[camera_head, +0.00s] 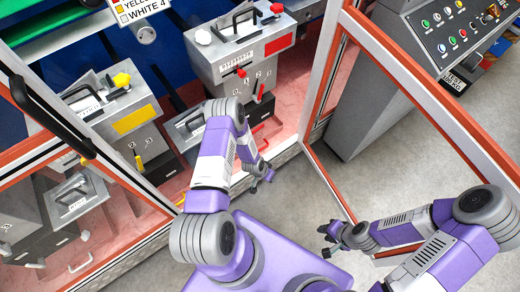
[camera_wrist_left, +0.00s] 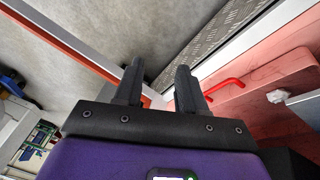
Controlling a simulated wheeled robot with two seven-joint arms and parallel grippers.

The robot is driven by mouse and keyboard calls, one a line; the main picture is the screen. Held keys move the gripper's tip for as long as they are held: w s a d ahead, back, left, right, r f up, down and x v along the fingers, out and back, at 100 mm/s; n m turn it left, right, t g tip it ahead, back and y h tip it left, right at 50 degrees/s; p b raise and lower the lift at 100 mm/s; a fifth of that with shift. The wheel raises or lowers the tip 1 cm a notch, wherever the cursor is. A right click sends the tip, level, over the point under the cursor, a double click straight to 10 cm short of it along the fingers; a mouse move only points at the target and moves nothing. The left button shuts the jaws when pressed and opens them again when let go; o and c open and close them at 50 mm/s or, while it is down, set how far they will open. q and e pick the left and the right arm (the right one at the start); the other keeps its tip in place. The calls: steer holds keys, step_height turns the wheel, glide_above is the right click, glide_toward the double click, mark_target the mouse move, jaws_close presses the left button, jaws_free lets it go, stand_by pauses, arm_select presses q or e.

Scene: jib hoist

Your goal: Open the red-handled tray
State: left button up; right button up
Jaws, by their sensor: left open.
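The tray's red handle (camera_head: 259,129) shows low on the middle grey machine, partly behind my left arm in the head view. In the left wrist view a red bar handle (camera_wrist_left: 224,86) lies to the right of my left fingertips, apart from them. Most of the tray body is hidden or hard to make out. My left gripper (camera_wrist_left: 160,67) is open with nothing between its fingers. In the head view my left gripper (camera_head: 262,180) is near the cell's front sill. My right gripper (camera_head: 325,239) is open and empty over the grey floor.
An orange-edged door frame (camera_head: 430,105) stands open at the right, beside a control console (camera_head: 455,35). A glazed door with a black handle (camera_head: 45,110) stands at the left. A machine with a yellow knob (camera_head: 122,80) is behind it. Grey floor is free at centre right.

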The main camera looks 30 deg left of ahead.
mark_target(260, 150)
arm_select(q)
steer(key=w+a+f+m+y, duration=0.1)
steer(key=a+f, duration=0.3)
steer(key=w+a+f+m+t, duration=0.1)
steer(key=a+f+m, duration=0.1)
steer(key=a+f, duration=0.2)
steer(key=w+a+f+m+y+b, duration=0.1)
steer(key=a+f, duration=0.4)
steer(key=shift+w+a+t+y, duration=0.25)
steer(key=shift+w+t+y, duration=0.05)
steer(key=shift+t, duration=0.1)
steer(key=shift+w+a+f+m, duration=0.15)
steer(key=shift+m, duration=0.15)
steer(key=w+b, duration=0.2)
steer(key=w, duration=0.2)
steer(key=w+b, duration=0.2)
steer(key=w, duration=0.1)
steer(key=w+b, duration=0.2)
steer(key=w, duration=0.2)
steer(key=shift+w+a+f, duration=0.15)
steer(key=shift+w+a, duration=0.15)
steer(key=shift+w, duration=0.05)
steer(key=shift+w+f+b, duration=0.3)
steer(key=shift+f+b, duration=0.05)
steer(key=shift+b, duration=0.15)
jaws_close()
